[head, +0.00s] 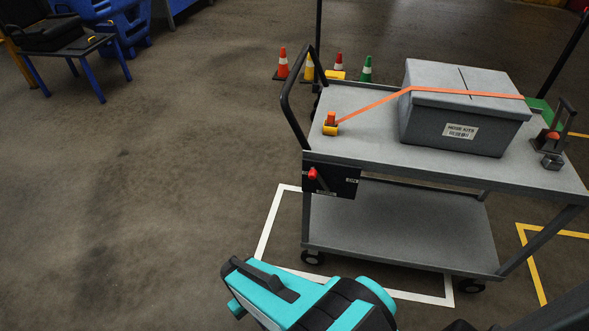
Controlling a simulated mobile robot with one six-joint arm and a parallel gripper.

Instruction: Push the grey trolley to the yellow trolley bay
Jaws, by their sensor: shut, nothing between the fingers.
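The grey trolley (400,232) stands upright on its wheels, over a white floor outline. It has a top deck, a lower shelf and a black push handle (296,105) at its left end. A yellow floor outline (533,268), partly visible beyond the trolley's right end, marks the yellow bay. My teal and black gripper (243,287) is low in front of the trolley's left end, shut and empty. It appears apart from the trolley and its handle; its fingertips are not clearly visible.
A grey lidded box (463,120) sits on the deck under an orange strap (373,105). A black panel with a red knob (313,174) hangs at the trolley's left end. Several cones (366,69) stand behind. A blue-legged table (88,46) is at the far left. Floor left of the trolley is clear.

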